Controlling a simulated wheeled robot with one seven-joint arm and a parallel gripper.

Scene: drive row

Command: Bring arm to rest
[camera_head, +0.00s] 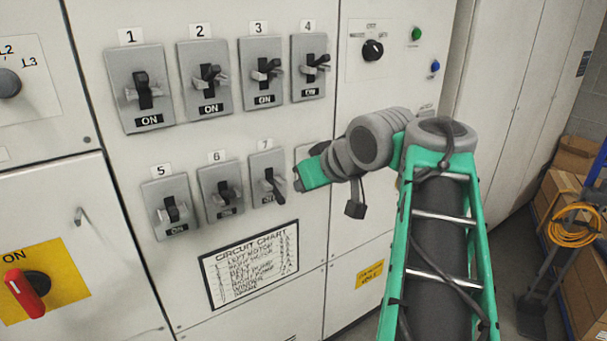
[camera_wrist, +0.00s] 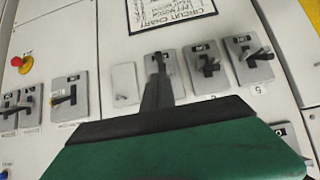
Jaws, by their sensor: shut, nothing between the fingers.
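My gripper (camera_head: 298,179), at the end of my green and grey arm, is in front of the panel just right of switch 7 (camera_head: 268,180). It hides most of another switch plate (camera_head: 302,153). In the wrist view my gripper's dark fingers (camera_wrist: 158,62) are together, with nothing seen between them. They overlap a grey switch plate (camera_wrist: 177,82) in that view; I cannot tell whether they touch it. The arm is bent and extended toward the panel.
Switches 1 (camera_head: 141,89) to 4 (camera_head: 310,67) form the upper row. Switches 5 (camera_head: 172,207) and 6 (camera_head: 221,191) are lower left. A circuit chart (camera_head: 249,263) is below. Boxes (camera_head: 574,155) and an orange cable (camera_head: 574,228) are right.

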